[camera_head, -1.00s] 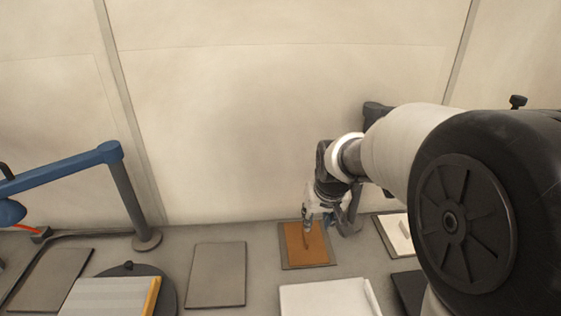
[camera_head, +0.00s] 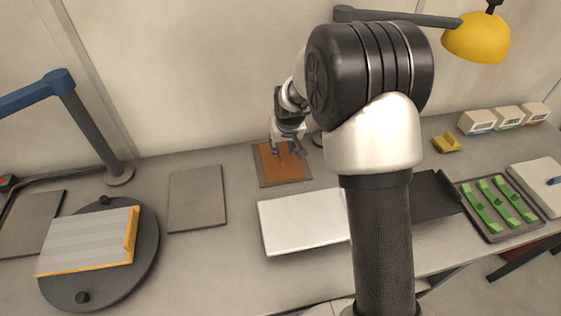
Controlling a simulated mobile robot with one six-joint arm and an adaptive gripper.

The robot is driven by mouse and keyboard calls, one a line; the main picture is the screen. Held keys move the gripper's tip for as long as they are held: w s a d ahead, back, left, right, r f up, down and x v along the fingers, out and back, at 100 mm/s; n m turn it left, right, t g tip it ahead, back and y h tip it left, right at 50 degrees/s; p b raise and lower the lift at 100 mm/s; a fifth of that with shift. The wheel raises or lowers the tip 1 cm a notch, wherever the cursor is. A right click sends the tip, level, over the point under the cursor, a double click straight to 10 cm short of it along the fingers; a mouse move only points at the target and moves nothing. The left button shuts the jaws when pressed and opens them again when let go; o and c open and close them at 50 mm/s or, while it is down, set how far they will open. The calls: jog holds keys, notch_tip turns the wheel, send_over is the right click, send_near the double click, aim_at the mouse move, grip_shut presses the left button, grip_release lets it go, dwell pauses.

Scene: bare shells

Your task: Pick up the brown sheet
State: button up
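The brown sheet (camera_head: 268,170) lies flat on a thin grey-brown board (camera_head: 301,177) near the back of the table, left of my arm.
A white panel (camera_head: 300,222) lies just in front of the sheet. A green-part tray (camera_head: 484,232) and yellow lamp (camera_head: 476,38) are right. The wall stands close behind.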

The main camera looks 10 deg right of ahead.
aim_at(281, 153)
jog(key=b+x, duration=0.2)
jog(key=x, duration=0.3)
jog(key=shift+w+a+f, duration=0.1)
jog(key=shift+w+f, duration=0.05)
jog(key=shift+c, duration=0.6)
grip_shut()
